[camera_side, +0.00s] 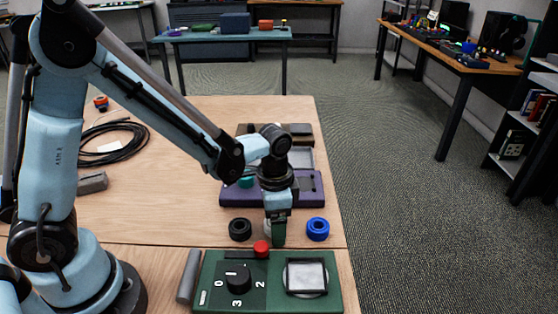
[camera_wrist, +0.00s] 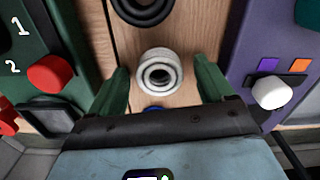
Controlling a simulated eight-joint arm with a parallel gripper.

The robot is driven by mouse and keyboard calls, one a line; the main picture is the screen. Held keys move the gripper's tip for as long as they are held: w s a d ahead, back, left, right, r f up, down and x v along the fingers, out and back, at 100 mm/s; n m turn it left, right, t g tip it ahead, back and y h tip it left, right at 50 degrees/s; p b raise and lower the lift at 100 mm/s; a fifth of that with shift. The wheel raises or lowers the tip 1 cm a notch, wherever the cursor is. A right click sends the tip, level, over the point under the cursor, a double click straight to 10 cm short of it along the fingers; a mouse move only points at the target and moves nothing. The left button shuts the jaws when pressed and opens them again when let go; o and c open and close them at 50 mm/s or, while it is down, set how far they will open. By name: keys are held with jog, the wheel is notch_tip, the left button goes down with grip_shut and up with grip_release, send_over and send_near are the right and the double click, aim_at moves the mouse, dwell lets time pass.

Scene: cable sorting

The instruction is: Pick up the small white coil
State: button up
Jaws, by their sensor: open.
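The small white coil (camera_wrist: 159,58) stands on the wooden table, ring-shaped with a dark centre hole. My gripper (camera_wrist: 162,72) is open, with one green finger on each side of the coil and a visible gap to both. In the side view my gripper (camera_side: 278,232) points down between the black coil and the blue coil. It hides most of the white coil there; only a pale edge (camera_side: 267,228) shows. I cannot tell the exact height of the fingertips over the table.
A black coil (camera_side: 240,229) lies to the left and a blue coil (camera_side: 317,237) to the right. A green control box (camera_side: 218,290) with a red button (camera_side: 261,249) is in front. A purple panel (camera_side: 235,201) is behind. A black cable loop (camera_side: 140,137) lies farther back.

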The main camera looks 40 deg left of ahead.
jog(key=shift+c, duration=0.5)
jog(key=c, duration=1.1)
jog(key=shift+o, duration=0.2)
jog(key=shift+r, duration=0.1)
jog(key=shift+r, duration=0.45)
jog(key=r, duration=0.3)
jog(key=shift+s+d+r, duration=0.3)
jog(key=s+d+r, duration=0.6)
jog(key=s+d, duration=0.1)
jog(key=d, duration=0.1)
jog(key=shift+s+r, duration=0.2)
